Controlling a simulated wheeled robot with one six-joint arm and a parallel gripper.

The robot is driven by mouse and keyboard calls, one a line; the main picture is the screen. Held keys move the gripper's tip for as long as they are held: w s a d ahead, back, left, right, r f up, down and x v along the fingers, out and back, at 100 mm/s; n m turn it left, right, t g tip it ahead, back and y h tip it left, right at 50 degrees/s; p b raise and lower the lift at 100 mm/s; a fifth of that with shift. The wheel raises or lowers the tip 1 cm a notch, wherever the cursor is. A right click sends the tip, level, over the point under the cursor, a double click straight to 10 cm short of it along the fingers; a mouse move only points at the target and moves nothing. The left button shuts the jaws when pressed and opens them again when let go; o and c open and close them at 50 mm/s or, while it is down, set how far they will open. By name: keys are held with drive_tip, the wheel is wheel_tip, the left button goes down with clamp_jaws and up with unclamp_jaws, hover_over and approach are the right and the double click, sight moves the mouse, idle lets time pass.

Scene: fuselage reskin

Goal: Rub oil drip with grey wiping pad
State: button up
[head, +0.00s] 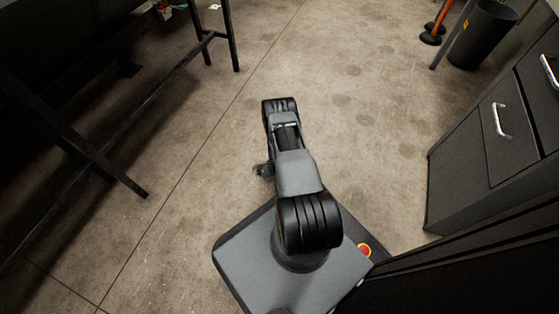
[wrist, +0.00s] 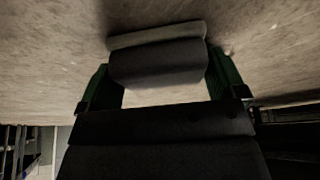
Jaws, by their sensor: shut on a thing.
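In the wrist view, my gripper (wrist: 161,72) has its green fingers on both sides of a grey wiping pad (wrist: 157,63) and is shut on it. The pad shows as a dark grey block with a lighter strip along its far edge. Brown concrete floor lies beyond the pad. I cannot tell whether the pad touches any surface. In the head view, my arm reaches forward over the floor and hides most of the gripper and the pad. I cannot make out an oil drip for certain in either view.
A dark drawer cabinet (head: 462,173) stands at the right. A black bin (head: 483,35) and an orange post (head: 439,19) are at the upper right. Dark metal frame legs (head: 231,35) stand at the left. The stained concrete floor (head: 350,60) ahead is clear.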

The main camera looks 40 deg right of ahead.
drive_tip(key=shift+s+d, duration=0.2)
drive_tip(key=shift+s, duration=0.15)
drive_tip(key=shift+r+p, duration=2.75)
drive_tip(key=shift+r, duration=1.25)
